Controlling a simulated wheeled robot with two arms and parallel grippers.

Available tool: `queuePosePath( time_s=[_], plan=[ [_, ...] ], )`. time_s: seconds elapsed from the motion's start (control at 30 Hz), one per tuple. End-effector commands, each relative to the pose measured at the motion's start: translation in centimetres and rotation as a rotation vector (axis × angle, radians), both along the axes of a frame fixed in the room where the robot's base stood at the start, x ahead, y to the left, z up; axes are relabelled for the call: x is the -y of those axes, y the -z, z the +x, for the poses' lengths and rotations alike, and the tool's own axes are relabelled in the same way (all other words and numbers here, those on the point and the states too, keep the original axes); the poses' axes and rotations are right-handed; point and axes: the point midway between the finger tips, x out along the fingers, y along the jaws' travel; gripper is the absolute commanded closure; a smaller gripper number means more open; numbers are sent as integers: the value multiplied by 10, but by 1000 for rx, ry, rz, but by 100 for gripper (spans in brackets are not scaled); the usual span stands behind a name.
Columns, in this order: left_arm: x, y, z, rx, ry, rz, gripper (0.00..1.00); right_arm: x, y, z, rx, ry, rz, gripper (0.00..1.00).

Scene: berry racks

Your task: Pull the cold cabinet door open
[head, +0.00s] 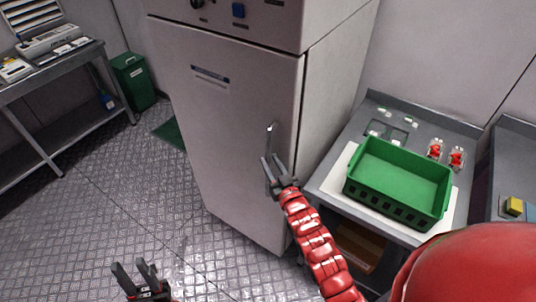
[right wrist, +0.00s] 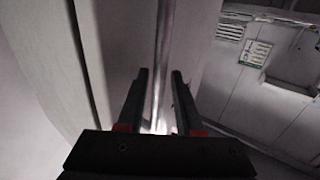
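The cold cabinet door (head: 235,110) is a tall pale panel that looks closed against its cabinet (head: 330,85). A thin metal upright handle (head: 270,140) is near its right edge. My right gripper (head: 271,168) is at the lower part of the handle. In the right wrist view, the handle bar (right wrist: 161,55) runs up between the two dark fingers of my right gripper (right wrist: 159,88). The fingers are open, with gaps beside the bar; contact cannot be told. My left gripper (head: 136,268) is open and empty, low over the floor, away from the door.
A green crate (head: 398,205) stands on a grey counter (head: 330,185) right of the cabinet. A metal bench (head: 75,65) and green bin (head: 132,80) are at the left. The metal floor (head: 120,190) left of the door is clear.

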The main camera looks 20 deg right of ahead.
Motion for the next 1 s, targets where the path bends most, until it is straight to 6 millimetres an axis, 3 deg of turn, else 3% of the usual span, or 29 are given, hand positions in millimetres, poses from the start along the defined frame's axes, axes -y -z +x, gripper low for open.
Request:
queuePosePath(
  time_s=[0.2,0.57,0.77,1.0],
  plan=[
    [0,-7,0,0,0,0,63,-1,0,22,-3,0,0,65],
    [0,-7,0,0,0,0,63,-1,1,27,-3,1,0,65],
    [0,-7,0,0,0,0,63,-1,1,26,-2,1,0,100],
    [0,-7,0,0,0,0,63,-1,1,26,-2,1,0,100]
  ],
)
